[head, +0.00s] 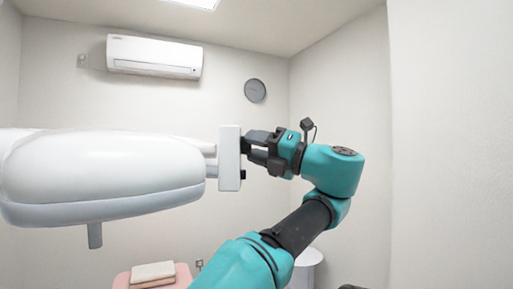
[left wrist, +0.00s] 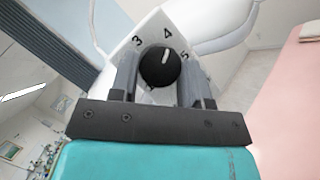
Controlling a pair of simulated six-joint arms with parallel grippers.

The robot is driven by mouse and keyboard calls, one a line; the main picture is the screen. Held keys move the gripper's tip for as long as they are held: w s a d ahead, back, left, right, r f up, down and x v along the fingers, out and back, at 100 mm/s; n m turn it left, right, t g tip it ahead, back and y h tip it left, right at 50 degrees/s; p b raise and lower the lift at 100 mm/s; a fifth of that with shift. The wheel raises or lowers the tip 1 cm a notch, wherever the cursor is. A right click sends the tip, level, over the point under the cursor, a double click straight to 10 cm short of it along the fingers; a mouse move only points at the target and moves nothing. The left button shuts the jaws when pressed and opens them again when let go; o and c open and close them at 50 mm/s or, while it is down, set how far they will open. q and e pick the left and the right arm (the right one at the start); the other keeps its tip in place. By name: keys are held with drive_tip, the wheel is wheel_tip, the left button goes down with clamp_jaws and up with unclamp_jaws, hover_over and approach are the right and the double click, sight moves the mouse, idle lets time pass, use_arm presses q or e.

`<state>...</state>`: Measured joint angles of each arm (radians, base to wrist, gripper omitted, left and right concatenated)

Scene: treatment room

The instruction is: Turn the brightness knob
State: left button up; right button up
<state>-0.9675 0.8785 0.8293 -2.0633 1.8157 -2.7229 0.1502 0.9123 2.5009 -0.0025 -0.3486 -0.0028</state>
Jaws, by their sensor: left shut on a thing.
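The black round knob (left wrist: 159,69) sits on a white panel (left wrist: 148,26) with the numerals 3, 4 and 5 showing around it in the left wrist view. Its white pointer mark points close to the 4. My left gripper (head: 247,147) is shut on the knob, one finger on each side of it. In the head view the white control box (head: 229,158) stands at the right end of the large white lamp head (head: 103,172). There the fingers reach the box's right face and the knob is hard to make out. My right gripper is not in view.
A pink bed (head: 124,280) with folded towels (head: 152,272) is low at the back. A white round bin or stool (head: 309,262) stands behind my arm. An air conditioner (head: 154,57) and a round grey disc (head: 255,90) are on the wall. Space right of my arm is clear.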

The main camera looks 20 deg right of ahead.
use_arm(q)
drive_tip(key=shift+c, duration=1.3)
drive_tip(key=shift+n+y, duration=0.3)
drive_tip(key=shift+n, duration=0.3)
drive_tip(key=shift+w+f+n+g+y, duration=0.1)
drive_tip(key=shift+n+g+y, duration=0.45)
drive_tip(key=shift+n, duration=0.85)
drive_tip(key=shift+n+g+y, duration=0.4)
drive_tip(key=shift+n+y, duration=0.25)
drive_tip(key=shift+n, duration=0.75)
drive_tip(key=shift+w+f+n+g+y, duration=0.1)
drive_tip(key=shift+n+g+y, duration=0.45)
drive_tip(key=shift+n, duration=0.85)
drive_tip(key=o, duration=0.9)
